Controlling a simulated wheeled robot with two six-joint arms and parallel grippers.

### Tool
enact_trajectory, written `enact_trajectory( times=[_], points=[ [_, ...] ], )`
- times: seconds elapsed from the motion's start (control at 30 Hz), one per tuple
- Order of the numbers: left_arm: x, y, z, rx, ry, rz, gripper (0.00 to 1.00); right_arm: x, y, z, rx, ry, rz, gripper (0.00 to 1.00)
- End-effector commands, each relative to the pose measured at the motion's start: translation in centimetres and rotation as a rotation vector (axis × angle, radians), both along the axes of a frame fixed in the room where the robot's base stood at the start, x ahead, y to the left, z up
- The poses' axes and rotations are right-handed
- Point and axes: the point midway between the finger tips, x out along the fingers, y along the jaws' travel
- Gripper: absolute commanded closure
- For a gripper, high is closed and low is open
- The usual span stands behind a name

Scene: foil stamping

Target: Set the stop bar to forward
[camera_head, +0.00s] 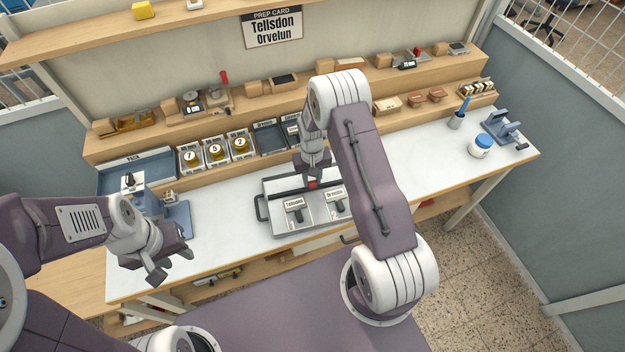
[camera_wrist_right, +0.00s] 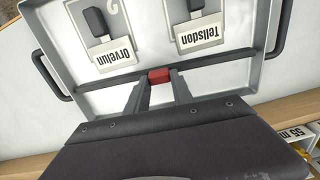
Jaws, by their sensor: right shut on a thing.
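A grey metal tray (camera_head: 279,223) with black side handles lies on the white worktop. The stop bar (camera_wrist_right: 215,65) is a dark bar running across the tray, with a red block (camera_wrist_right: 158,76) at its middle. In the head view the red block (camera_head: 312,185) shows near the tray's back edge. My right gripper (camera_head: 312,178) reaches down there; in the right wrist view its fingers (camera_wrist_right: 158,84) are shut on the red block. Two plates with black handles, "Tellsdon" (camera_head: 294,204) and "Orvelun" (camera_head: 335,195), lie in the tray in front of the bar. My left gripper (camera_head: 171,266) is open and empty, left of the tray.
A blue-grey press (camera_head: 177,218) stands left of the tray. A white jar (camera_head: 480,146) and a blue stand (camera_head: 502,127) are at the right end. A prep card (camera_head: 272,28) hangs on the back wall. Worktop between is clear.

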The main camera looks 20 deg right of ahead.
Motion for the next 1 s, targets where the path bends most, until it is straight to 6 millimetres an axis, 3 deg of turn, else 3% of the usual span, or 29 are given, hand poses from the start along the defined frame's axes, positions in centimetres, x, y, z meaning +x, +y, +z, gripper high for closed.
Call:
enact_trajectory(
  times=[0.03,0.07,0.1,0.13,0.47,0.8,1.0],
  points=[
    [0.0,0.0,0.0,0.000,0.000,0.000,0.64,0.1,0.0,0.1,0.000,-0.003,0.000,1.00],
    [0.0,0.0,0.0,0.000,0.000,0.000,0.64,0.1,0.0,0.1,0.000,-0.003,0.000,0.63],
    [0.0,0.0,0.0,0.000,0.000,0.000,0.64,0.1,0.0,0.1,0.000,-0.003,0.000,0.52],
    [0.0,0.0,0.0,0.000,0.000,0.000,0.64,0.1,0.0,0.1,0.000,-0.003,0.000,0.49],
    [0.0,0.0,-0.1,0.000,0.000,0.000,0.64,0.1,0.0,0.5,0.000,-0.003,0.000,0.49],
    [0.0,0.0,-1.6,0.000,0.000,0.000,0.64,-0.1,0.0,7.3,-0.001,-0.009,0.000,0.49],
    [0.0,0.0,-1.7,0.000,0.000,0.000,0.64,-0.2,0.0,9.2,-0.001,-0.005,0.000,0.49]
  ],
)
